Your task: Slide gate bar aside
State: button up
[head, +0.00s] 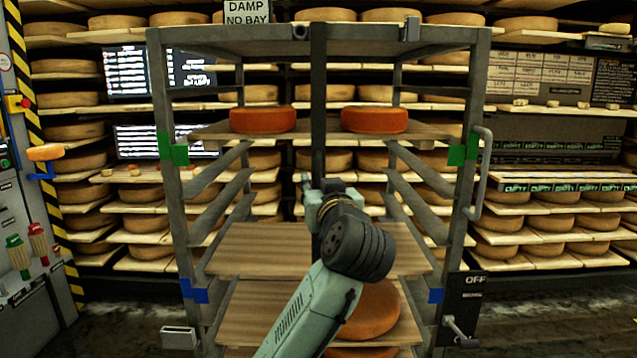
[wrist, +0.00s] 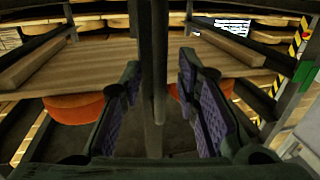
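The gate bar (head: 318,90) is a dark upright bar down the front middle of the metal rack (head: 160,110). It hangs from the rack's top rail. My gripper (head: 312,190) is at the bar, at about mid-height of the rack. In the wrist view the bar (wrist: 153,60) runs between my two purple-padded fingers, and my gripper (wrist: 158,85) is open around it. A gap shows on each side of the bar, so neither finger appears shut on it. My arm hides the lower part of the bar in the head view.
Two red cheese wheels (head: 262,120) (head: 374,120) sit on the rack's upper shelf. A handle (head: 481,175) sticks out at the rack's right post. Shelves of cheese fill the wall behind.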

jog(key=shift+w+a, duration=0.1)
jog(key=shift+w, duration=0.25)
jog(key=shift+c, duration=0.3)
grip_shut()
dwell(0.5)
